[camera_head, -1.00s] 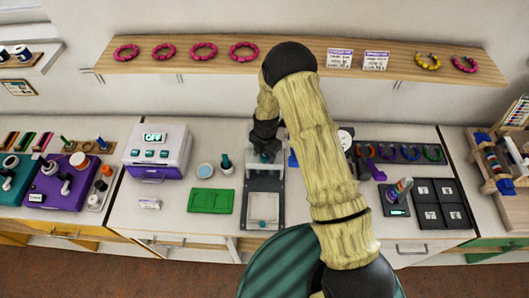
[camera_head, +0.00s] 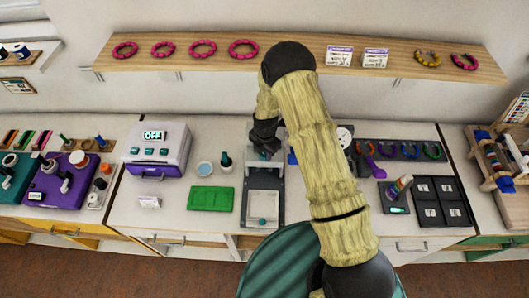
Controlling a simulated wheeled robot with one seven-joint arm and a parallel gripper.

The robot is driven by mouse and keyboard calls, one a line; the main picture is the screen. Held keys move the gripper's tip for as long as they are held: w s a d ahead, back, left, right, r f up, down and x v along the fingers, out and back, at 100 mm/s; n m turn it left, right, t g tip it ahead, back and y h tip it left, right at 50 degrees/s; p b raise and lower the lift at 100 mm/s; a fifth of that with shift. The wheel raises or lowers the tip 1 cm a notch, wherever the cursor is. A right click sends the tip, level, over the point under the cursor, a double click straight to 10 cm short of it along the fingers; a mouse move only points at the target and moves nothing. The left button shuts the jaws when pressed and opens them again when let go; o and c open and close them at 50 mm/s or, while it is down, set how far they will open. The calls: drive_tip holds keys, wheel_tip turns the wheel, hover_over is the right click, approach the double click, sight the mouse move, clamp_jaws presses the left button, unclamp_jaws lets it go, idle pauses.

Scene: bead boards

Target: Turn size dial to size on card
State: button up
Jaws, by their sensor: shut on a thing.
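My gripper (camera_head: 264,148) points down at the back of the grey stand (camera_head: 246,210) in the middle of the counter. It is shut on a small part there, likely the dial; my fingers and wrist hide most of it, and no size marking is readable. The stand has a pale square plate (camera_head: 263,204) at its front. Two white cards, the left card (camera_head: 339,56) and the right card (camera_head: 375,59), stand on the shelf; their print is too small to read. A white round face (camera_head: 345,131) shows partly behind my arm.
A white and purple machine (camera_head: 157,149) reading OFF stands left, beside a green mat (camera_head: 211,199). Black trays (camera_head: 437,206) lie right. The wooden shelf (camera_head: 300,62) above holds several bead rings. My arm covers the counter right of the stand.

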drive_tip(key=shift+f, duration=0.1)
drive_tip(key=m+b, duration=0.3)
drive_tip(key=shift+f+m+b, duration=0.1)
drive_tip(key=shift+m+b, duration=0.2)
drive_tip(key=shift+b, duration=0.1)
drive_tip(key=m+b, duration=0.4)
drive_tip(key=m, duration=0.1)
drive_tip(key=shift+w+m, duration=0.1)
drive_tip(key=shift+m, duration=0.2)
drive_tip(key=m+b, duration=0.2)
drive_tip(key=m, duration=0.2)
drive_tip(key=shift+r+m+b, duration=0.15)
drive_tip(key=shift+m+b, duration=0.25)
drive_tip(key=shift+m, duration=0.7)
drive_tip(key=shift+r+m+b, duration=0.1)
drive_tip(key=shift+m+b, duration=0.3)
drive_tip(key=shift+m, duration=0.7)
drive_tip(key=o, duration=1)
drive_tip(key=shift+c, duration=0.2)
